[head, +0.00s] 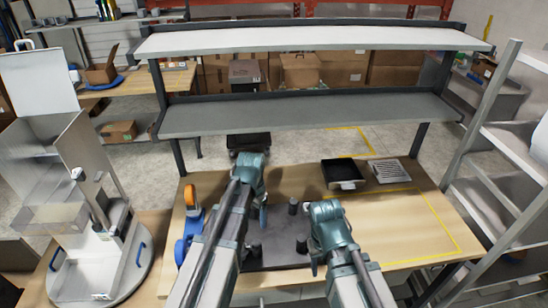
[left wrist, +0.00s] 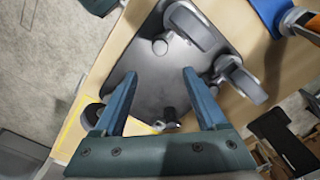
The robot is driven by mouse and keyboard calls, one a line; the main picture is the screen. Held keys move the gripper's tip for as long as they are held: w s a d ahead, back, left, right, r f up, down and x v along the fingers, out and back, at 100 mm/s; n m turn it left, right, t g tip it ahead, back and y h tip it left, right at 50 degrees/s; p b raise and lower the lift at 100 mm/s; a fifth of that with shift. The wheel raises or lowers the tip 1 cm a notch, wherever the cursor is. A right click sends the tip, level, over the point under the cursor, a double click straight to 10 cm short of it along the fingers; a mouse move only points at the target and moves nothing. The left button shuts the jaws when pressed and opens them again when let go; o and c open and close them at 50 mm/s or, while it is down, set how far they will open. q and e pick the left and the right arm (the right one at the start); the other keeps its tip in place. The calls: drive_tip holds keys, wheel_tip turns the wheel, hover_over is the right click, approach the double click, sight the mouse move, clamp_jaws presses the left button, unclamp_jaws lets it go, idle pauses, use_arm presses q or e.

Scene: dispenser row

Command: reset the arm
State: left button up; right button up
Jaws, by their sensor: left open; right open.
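My left gripper (head: 262,218) hangs over the wooden table in the head view, its arm reaching up and bending down at the far end. In the left wrist view its two blue-teal fingers (left wrist: 159,74) are spread apart with nothing between them. A dark plate with several casters (left wrist: 150,85) lies under the fingers. My right gripper (head: 315,266) is at the right part of the same plate in the head view, lower and nearer; its fingers are small there. I cannot tell if either gripper touches the plate.
A black tray (head: 343,175) and a slotted grey tray (head: 390,171) lie at the back right of the table. A blue and orange tool (head: 190,222) is at the left edge. Shelves (head: 310,116) span above the back. The yellow-outlined table area (head: 410,225) at right is clear.

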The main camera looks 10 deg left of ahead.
use_arm(q)
drive_tip(key=s+d+f+n+b, duration=0.1)
drive_tip(key=s+d+f+b, duration=0.4)
drive_tip(key=s+f+b, duration=0.2)
drive_tip(key=s+d+f+n+y+b, duration=0.1)
drive_tip(key=s+d+f+b, duration=0.4)
drive_tip(key=s+f+b, duration=0.2)
drive_tip(key=shift+s+d+f+b, duration=0.15)
drive_tip(key=shift+d+f+b, duration=0.05)
drive_tip(key=shift+f+b, duration=0.55)
